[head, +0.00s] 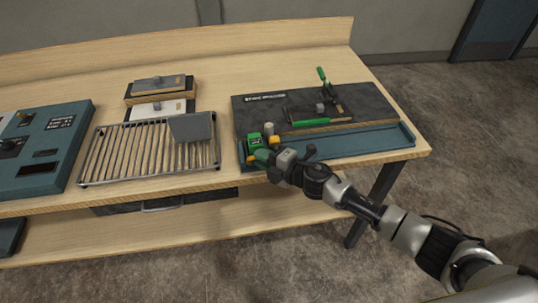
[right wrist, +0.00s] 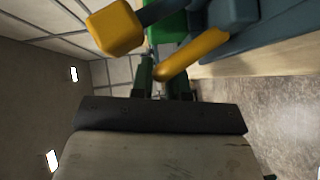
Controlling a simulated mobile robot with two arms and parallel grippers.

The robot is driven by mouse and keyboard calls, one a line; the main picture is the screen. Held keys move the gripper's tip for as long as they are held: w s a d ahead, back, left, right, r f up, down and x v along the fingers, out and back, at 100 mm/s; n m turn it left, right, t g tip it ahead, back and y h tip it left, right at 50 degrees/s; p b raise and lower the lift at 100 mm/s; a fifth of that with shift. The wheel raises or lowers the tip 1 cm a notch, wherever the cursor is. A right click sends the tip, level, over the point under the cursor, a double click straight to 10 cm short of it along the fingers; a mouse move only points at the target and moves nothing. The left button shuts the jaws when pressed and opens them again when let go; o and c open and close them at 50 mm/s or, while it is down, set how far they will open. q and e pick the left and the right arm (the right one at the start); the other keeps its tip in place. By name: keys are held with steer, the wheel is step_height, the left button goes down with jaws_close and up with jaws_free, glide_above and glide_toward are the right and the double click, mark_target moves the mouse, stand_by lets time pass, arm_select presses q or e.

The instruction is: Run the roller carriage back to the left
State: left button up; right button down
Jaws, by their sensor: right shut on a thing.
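The roller carriage (head: 254,141) is a small green block with yellow parts, at the left end of the blue track (head: 350,142) along the front of a dark board. In the right wrist view, a yellow bar (right wrist: 197,53) reaches down between my fingers, with a yellow knob (right wrist: 114,27) and green body beside it. My right gripper (head: 264,158) is at the carriage's front, shut on the yellow bar; its fingers (right wrist: 163,78) partly hide the contact. My left gripper is not in view.
The dark board (head: 262,112) carries a green-handled clamp (head: 322,112). A wire rack (head: 110,155) with a grey plate (head: 190,127) stands left of the carriage, beyond a narrow gap. A blue console (head: 70,150) is at far left. The bench's back strip is mostly clear.

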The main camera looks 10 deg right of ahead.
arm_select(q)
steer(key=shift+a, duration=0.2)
arm_select(e)
steer(key=shift+a, duration=0.15)
steer(key=c, duration=1.3)
jaws_free()
steer(key=shift+a, duration=0.1)
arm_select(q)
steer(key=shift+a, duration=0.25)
arm_select(e)
steer(key=shift+o, duration=0.9)
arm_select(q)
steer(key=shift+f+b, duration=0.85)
arm_select(e)
steer(key=v, duration=1)
steer(key=shift+s+d, duration=0.2)
steer(key=shift+d, duration=0.1)
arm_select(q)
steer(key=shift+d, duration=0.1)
